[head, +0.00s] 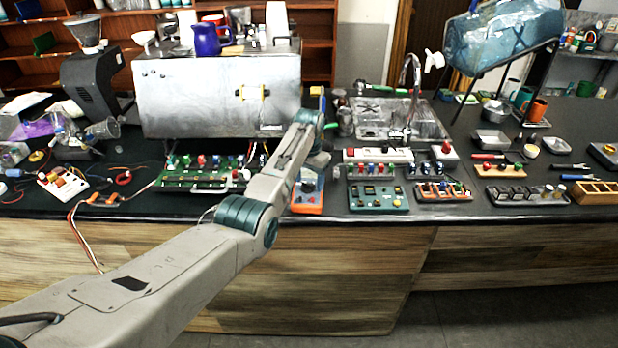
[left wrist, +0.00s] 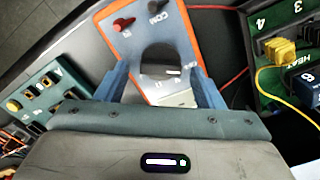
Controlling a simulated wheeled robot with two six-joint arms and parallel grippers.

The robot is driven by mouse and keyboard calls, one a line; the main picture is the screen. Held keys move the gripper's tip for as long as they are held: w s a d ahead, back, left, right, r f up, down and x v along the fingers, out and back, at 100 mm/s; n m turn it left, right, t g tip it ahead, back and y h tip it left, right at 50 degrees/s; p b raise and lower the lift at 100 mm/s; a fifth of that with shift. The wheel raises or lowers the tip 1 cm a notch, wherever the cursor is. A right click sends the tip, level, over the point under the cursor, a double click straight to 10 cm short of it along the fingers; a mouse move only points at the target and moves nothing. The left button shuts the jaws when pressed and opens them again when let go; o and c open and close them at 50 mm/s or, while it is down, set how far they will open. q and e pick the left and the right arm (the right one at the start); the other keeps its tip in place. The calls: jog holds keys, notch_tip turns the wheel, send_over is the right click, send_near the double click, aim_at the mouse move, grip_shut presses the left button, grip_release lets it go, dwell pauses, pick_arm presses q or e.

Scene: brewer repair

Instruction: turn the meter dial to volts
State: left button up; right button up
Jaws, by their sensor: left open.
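The meter (head: 307,200) has an orange rim and a blue-grey face and lies near the counter's front edge. My arm partly covers it in the head view. In the left wrist view the meter (left wrist: 185,28) shows a red jack, a black jack marked COM and a round dark dial (left wrist: 158,62) with a light mark. The dial's setting is not readable. My left gripper (left wrist: 162,88) is open, with one blue finger on each side of the dial; I cannot tell whether they touch it. Its fingertips are hard to make out in the head view. My right gripper is not in view.
A green terminal board (head: 200,180) with wires lies left of the meter, and a teal board (head: 378,197) lies to its right. A red lead (left wrist: 238,75) runs beside the meter. The metal brewer (head: 205,97) stands behind.

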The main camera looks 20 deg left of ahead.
pick_arm(q)
jog(key=shift+c, duration=0.2)
jog(key=c, duration=0.9)
jog(key=shift+c, duration=0.2)
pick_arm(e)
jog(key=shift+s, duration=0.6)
